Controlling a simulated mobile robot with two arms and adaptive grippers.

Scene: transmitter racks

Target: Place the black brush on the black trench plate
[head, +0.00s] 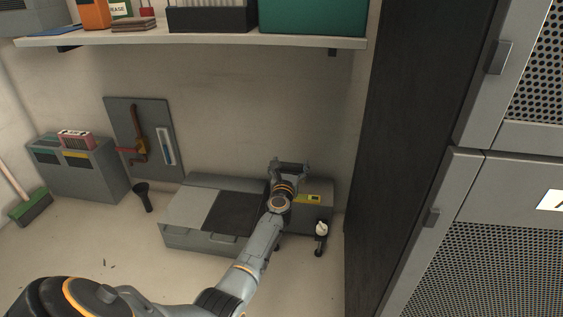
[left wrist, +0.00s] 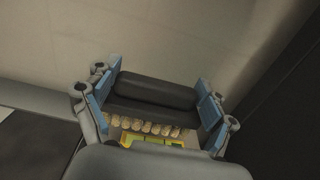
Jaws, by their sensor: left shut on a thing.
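My left gripper (head: 290,168) is shut on the black brush (left wrist: 155,90). In the left wrist view the brush lies crosswise between the blue finger pads, its tan bristle tufts showing along its lower side. The black trench plate (head: 232,214) appears to be the dark square panel on top of the low grey unit. The gripper shows up and to the right of this panel in the head view, over the grey part with a yellow label (head: 314,198). My arm partly covers the panel's right edge. My right gripper is not in view.
The low grey unit (head: 190,238) stands against the wall. A tall dark cabinet side (head: 405,120) rises close on the right. A shelf (head: 190,41) with boxes hangs above. A small black-and-white item (head: 321,238) stands by the unit's right end. Open floor lies left.

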